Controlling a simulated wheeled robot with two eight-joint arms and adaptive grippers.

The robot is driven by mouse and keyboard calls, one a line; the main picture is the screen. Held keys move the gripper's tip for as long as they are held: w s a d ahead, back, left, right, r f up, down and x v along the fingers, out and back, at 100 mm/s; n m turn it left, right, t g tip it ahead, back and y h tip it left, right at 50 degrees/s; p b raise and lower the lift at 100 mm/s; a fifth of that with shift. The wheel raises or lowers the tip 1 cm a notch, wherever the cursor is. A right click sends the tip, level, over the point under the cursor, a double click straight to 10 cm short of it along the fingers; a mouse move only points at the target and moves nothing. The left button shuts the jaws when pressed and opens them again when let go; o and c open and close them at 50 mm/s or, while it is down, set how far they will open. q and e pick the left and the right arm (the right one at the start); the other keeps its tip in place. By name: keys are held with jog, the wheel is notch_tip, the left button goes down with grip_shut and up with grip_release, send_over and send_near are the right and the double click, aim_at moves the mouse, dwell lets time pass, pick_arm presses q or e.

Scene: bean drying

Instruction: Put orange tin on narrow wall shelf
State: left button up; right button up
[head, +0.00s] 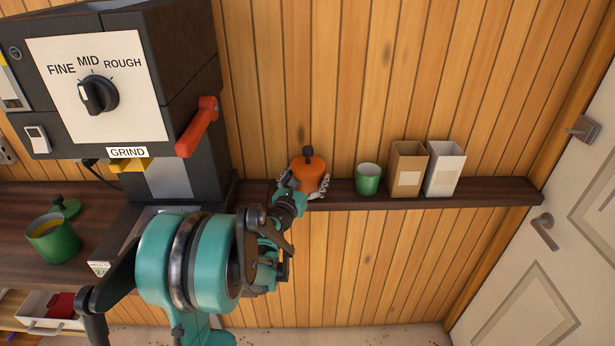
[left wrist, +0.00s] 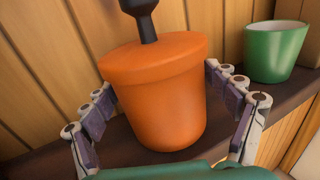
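The orange tin (head: 309,176), with an orange lid and a dark knob, stands upright at the left part of the narrow wall shelf (head: 440,198). Its base appears to be at the shelf top; the arm hides part of the contact. My left gripper (head: 303,186) reaches it from the front, one finger on each side. In the left wrist view the tin (left wrist: 160,95) fills the middle, and the fingertips of my left gripper (left wrist: 158,82) appear to touch its sides. My right gripper is not in view.
On the shelf, right of the tin, stand a green cup (head: 368,179), a brown box (head: 407,170) and a white box (head: 445,169). A grinder (head: 180,90) with a red lever stands left. A green tin (head: 52,240) and its lid lie on the counter. A door (head: 560,230) is right.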

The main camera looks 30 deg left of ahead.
pick_arm(q)
jog(key=shift+r, duration=0.1)
jog(key=shift+s+r, duration=0.15)
jog(key=s+d+p, duration=0.2)
jog(key=s, duration=1)
jog(key=s+d+f+m+g+h, duration=0.2)
jog(key=d+m+g+h, duration=0.35)
jog(key=d+m, duration=1.25)
jog(key=s+f+m+g+y, duration=0.1)
jog(key=s+f+m+g, duration=0.1)
jog(key=s+m, duration=0.5)
jog(key=s+d+f+m+g+y, duration=0.1)
jog(key=s+f+m+g, duration=0.2)
jog(key=s+m, duration=0.4)
jog(key=m, duration=0.5)
jog(key=shift+s+d+m+y, duration=0.25)
jog(key=shift+d+m+y, duration=0.05)
jog(key=shift+m+y, duration=0.1)
